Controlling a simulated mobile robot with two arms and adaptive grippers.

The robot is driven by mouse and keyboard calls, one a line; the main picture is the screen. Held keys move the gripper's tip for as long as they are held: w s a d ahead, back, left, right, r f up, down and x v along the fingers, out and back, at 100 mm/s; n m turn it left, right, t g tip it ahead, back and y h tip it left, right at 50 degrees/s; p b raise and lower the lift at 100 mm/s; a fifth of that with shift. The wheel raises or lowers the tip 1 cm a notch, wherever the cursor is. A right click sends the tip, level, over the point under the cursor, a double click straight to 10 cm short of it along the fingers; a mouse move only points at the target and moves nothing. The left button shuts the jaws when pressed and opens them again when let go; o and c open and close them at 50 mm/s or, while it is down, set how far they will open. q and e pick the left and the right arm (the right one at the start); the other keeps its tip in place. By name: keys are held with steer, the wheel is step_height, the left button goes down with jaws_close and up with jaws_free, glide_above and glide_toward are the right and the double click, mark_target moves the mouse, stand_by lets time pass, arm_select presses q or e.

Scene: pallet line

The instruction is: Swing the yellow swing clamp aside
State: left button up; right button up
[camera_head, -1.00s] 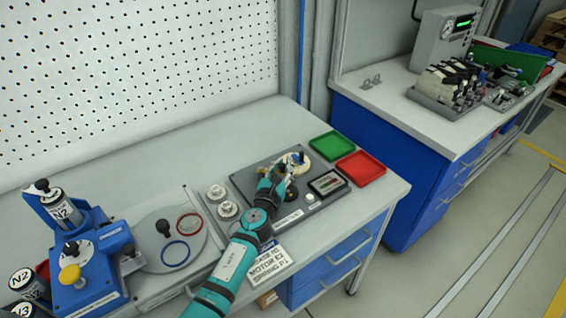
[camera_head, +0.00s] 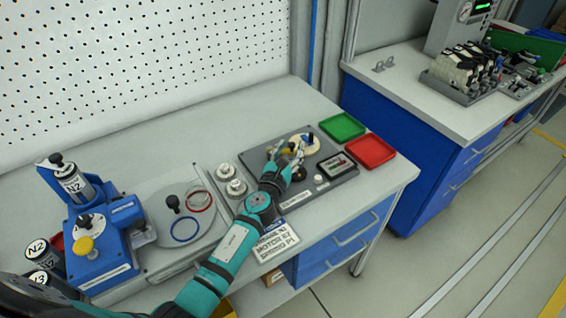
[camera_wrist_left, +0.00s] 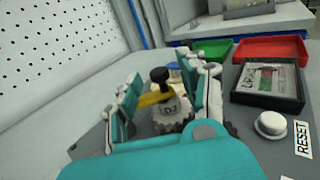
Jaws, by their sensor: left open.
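In the head view only a bit of yellow (camera_head: 287,151) shows at the gripper's tip. My left gripper (camera_wrist_left: 168,88) is open, with one finger on each side of the clamp and knob. Contact cannot be told. In the head view my left gripper (camera_head: 290,160) is over the dark fixture plate (camera_head: 322,184). Its fingers partly hide the clamp's mount. My right gripper is not in view.
A green tray (camera_head: 342,127) and a red tray (camera_head: 370,151) lie right of the plate. A small display box (camera_wrist_left: 268,82) and a white RESET button (camera_wrist_left: 270,124) are close to the right finger. A blue press station (camera_head: 100,250) stands at left.

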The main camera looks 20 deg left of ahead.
arm_select(q)
steer(key=s, duration=1.1)
steer(key=shift+w, duration=0.1)
